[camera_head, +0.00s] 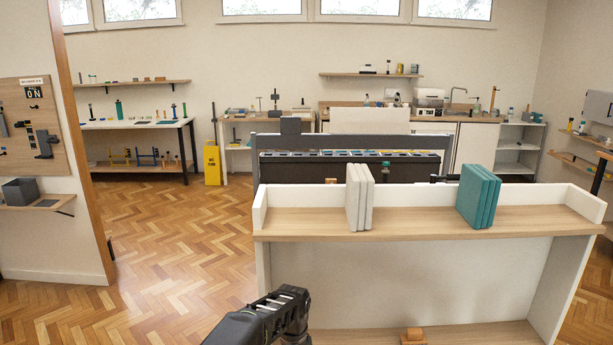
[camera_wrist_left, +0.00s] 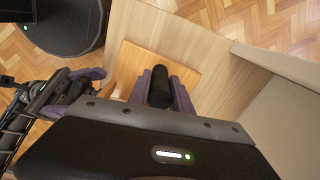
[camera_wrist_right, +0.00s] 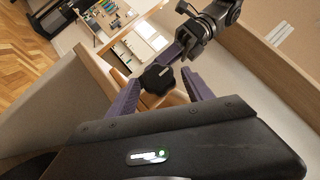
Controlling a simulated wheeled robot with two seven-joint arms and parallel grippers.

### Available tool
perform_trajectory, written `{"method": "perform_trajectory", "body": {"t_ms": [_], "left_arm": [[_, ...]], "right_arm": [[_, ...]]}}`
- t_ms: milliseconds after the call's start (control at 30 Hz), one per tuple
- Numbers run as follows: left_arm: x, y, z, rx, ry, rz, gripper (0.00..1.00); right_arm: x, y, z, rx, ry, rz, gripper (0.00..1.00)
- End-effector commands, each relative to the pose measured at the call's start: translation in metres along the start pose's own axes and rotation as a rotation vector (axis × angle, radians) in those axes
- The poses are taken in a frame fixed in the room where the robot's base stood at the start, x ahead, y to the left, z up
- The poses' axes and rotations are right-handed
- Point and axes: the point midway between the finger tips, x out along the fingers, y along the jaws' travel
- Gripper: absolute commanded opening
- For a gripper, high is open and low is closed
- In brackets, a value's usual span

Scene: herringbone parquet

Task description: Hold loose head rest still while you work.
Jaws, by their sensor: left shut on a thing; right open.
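In the left wrist view, my left gripper (camera_wrist_left: 160,93) has its purple fingers closed on a black cylindrical piece, which I take to be the head rest (camera_wrist_left: 161,84). The piece stands over an orange wooden board (camera_wrist_left: 185,57). In the right wrist view, my right gripper (camera_wrist_right: 160,92) is open, its purple fingers on either side of a black knob (camera_wrist_right: 157,78) beside a wooden part. I cannot tell whether they touch the knob. The rest of the held assembly is hidden by the grippers.
A white shelf unit with a wooden top (camera_head: 415,224) stands ahead, holding grey panels (camera_head: 357,198) and teal panels (camera_head: 478,196). A small wooden piece (camera_head: 413,337) shows on its lower shelf. The parquet (camera_head: 170,235) at left is clear.

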Motion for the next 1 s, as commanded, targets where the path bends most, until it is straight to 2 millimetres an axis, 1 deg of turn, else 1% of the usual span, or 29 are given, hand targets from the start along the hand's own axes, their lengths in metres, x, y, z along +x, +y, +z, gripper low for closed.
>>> {"method": "perform_trajectory", "body": {"t_ms": [167, 267, 367, 600, 700, 833, 1000], "left_arm": [[0.001, 0.0, 0.001, -0.001, -0.002, 0.001, 0.0], [0.001, 0.0, 0.001, -0.001, -0.002, 0.001, 0.0], [0.001, 0.0, 0.001, -0.001, -0.002, 0.001, 0.0], [0.001, 0.0, 0.001, -0.001, -0.002, 0.001, 0.0], [0.001, 0.0, 0.001, -0.001, -0.002, 0.0, 0.0], [0.001, 0.0, 0.001, -0.001, -0.002, 0.0, 0.0], [0.001, 0.0, 0.001, -0.001, -0.002, 0.0, 0.0]], "right_arm": [[-0.005, 0.0, -0.001, -0.001, 0.001, 0.001, 0.6], [-0.015, 0.001, -0.001, 0.0, 0.004, 0.001, 0.6], [-0.03, 0.0, -0.001, 0.001, 0.005, 0.001, 0.6], [-0.08, 0.0, -0.002, -0.001, 0.006, 0.0, 0.6], [-0.098, 0.0, -0.001, -0.001, 0.005, -0.001, 0.6], [-0.114, 0.0, -0.001, 0.0, 0.003, -0.001, 0.6], [-0.121, 0.0, 0.0, 0.001, 0.0, -0.001, 0.6]]}}
